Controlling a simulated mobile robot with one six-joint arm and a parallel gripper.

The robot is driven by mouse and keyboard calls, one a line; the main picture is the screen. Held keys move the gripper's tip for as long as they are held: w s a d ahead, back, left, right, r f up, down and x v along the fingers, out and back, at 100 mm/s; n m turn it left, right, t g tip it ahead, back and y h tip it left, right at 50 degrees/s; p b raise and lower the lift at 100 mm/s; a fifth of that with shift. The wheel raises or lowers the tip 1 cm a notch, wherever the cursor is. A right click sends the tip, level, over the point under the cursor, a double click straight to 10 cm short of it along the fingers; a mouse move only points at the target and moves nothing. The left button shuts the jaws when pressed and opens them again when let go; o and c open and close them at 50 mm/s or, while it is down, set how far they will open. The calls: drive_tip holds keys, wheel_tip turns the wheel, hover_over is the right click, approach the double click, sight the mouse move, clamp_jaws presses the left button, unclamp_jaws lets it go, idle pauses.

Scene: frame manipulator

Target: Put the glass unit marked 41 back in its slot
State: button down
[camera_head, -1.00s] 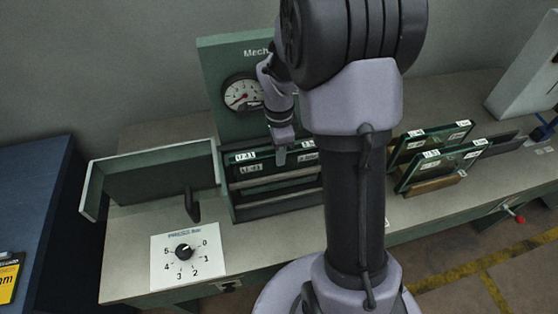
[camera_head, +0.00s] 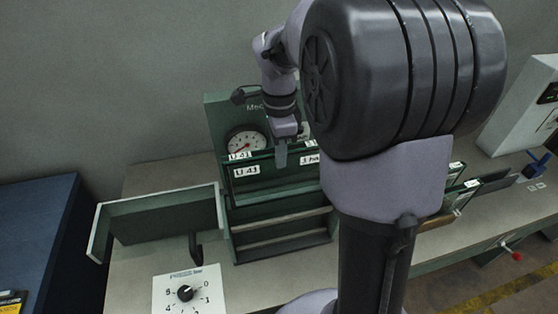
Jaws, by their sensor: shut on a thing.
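My gripper (camera_head: 281,158) is shut on a dark green-edged panel above the left rack. I take it to be the glass unit marked 41 (camera_head: 265,153), whose white label shows at its upper left. A label reading 43 sits just below and in front of it, on a second dark edge (camera_head: 280,170). I cannot tell whether the two edges are one piece or two. The rack (camera_head: 282,240) below shows slots between pale horizontal bars. The panel's lower edge and its right part are hard to see, partly behind my arm.
A gauge (camera_head: 245,140) on a green backboard stands behind. An open green bin (camera_head: 155,218) is on the left, with a black lever (camera_head: 195,247) and a dial plate (camera_head: 186,292) in front. More panels (camera_head: 470,190) stand on the right, partly behind my arm.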

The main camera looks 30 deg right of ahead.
drive_tip(key=shift+r, duration=0.3)
